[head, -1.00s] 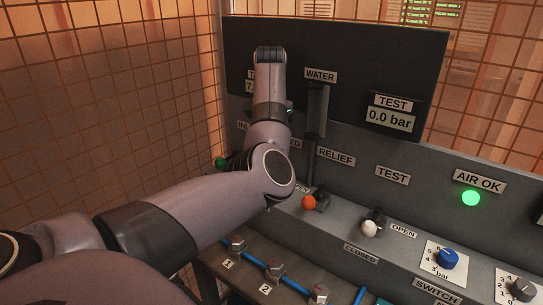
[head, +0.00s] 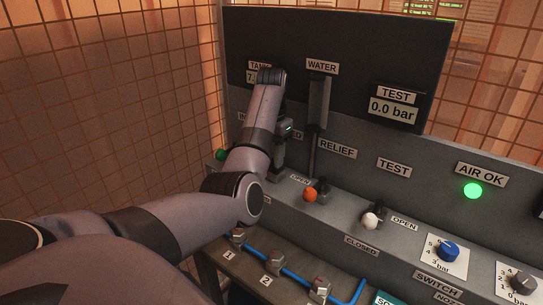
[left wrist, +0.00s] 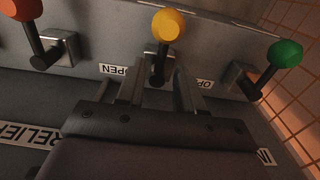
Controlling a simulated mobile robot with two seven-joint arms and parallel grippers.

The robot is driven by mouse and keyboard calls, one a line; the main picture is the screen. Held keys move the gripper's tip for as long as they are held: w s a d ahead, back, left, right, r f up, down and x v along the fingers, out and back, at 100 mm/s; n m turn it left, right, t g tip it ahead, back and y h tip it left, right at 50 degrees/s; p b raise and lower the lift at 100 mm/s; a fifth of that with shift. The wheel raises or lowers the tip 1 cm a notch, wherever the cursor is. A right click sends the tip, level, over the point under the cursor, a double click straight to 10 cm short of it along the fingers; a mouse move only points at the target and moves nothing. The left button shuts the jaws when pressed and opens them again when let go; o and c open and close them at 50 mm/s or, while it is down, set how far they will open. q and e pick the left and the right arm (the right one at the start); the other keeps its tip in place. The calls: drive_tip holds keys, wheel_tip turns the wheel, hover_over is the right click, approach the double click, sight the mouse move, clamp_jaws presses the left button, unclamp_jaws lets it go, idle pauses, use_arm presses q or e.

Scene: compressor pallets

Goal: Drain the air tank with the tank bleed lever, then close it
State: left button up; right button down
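The yellow-knobbed lever (left wrist: 167,25) stands ahead of my left gripper in the left wrist view, its dark stem lined up with the gap between the fingers. My left gripper (left wrist: 158,88) is open, and no contact with the lever shows. In the head view the gripper (head: 278,168) points down at the panel, and my arm hides the yellow lever. A label ending in "ED" is partly covered beside it. The tank gauge (head: 252,77) is partly hidden and shows a reading starting with 7. My right gripper is not in view.
A green-knobbed lever (left wrist: 285,53) and an orange-knobbed lever (left wrist: 18,8) flank the yellow one. A white-knobbed lever (head: 371,220) and a blue dial (head: 448,252) stand further right. The test gauge (head: 393,108) reads 0.0 bar. The AIR OK lamp (head: 472,191) is green.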

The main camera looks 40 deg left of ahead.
use_arm(q)
drive_tip(key=shift+f, duration=0.2)
clamp_jaws()
